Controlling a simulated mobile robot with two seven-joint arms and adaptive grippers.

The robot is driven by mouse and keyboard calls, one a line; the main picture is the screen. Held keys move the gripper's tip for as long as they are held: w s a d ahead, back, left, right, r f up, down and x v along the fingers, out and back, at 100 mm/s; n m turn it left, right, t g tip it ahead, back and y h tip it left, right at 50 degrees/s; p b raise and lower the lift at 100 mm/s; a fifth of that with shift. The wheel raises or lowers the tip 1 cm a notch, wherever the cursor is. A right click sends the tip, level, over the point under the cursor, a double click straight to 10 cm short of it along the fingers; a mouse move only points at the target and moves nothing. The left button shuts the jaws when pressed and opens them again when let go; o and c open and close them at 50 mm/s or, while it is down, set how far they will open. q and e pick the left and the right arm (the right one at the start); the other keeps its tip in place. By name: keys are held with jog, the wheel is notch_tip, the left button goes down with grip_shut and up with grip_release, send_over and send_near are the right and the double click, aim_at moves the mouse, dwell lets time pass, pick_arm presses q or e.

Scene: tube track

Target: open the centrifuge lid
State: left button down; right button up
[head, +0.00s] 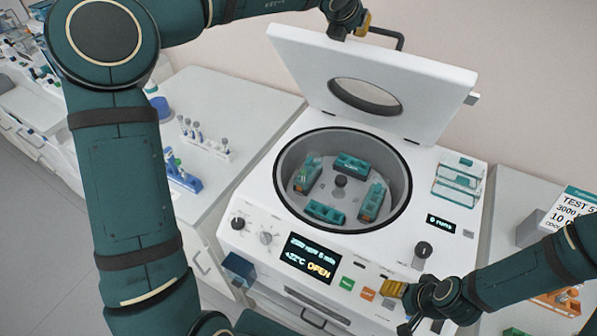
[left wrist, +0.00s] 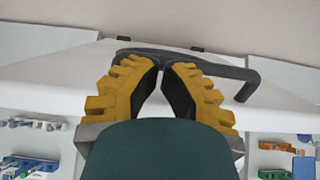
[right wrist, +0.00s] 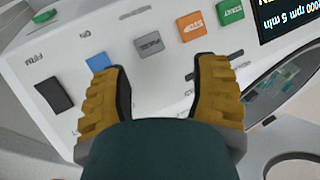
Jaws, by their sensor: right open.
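The white centrifuge (head: 245,205) stands on the bench with its lid (head: 350,75) raised steeply at the back. The bowl is uncovered, with several teal tube holders around the rotor hub (head: 340,181). The display (head: 311,259) reads OPEN. My left gripper (head: 363,24) is at the black lid handle (head: 390,33). In the left wrist view its yellow fingers (left wrist: 163,68) are close together on the handle bar (left wrist: 225,72); the contact is partly hidden. My right gripper (head: 394,289) is open and empty near the front panel. In the right wrist view its fingers (right wrist: 158,65) are spread below the buttons.
A side bench (head: 225,100) at left holds a tube rack (head: 203,140) and blue items. A teal rack (head: 459,178) sits on the machine's right side. A sign (head: 573,212) stands at far right. My left arm crosses the left of the head view.

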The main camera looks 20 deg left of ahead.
pick_arm(q)
jog(key=shift+w+r, duration=0.2)
jog(key=shift+w, duration=0.35)
pick_arm(e)
jog(key=shift+w+a, duration=0.15)
jog(key=shift+w, duration=0.3)
pick_arm(q)
jog(key=shift+s+r, duration=0.1)
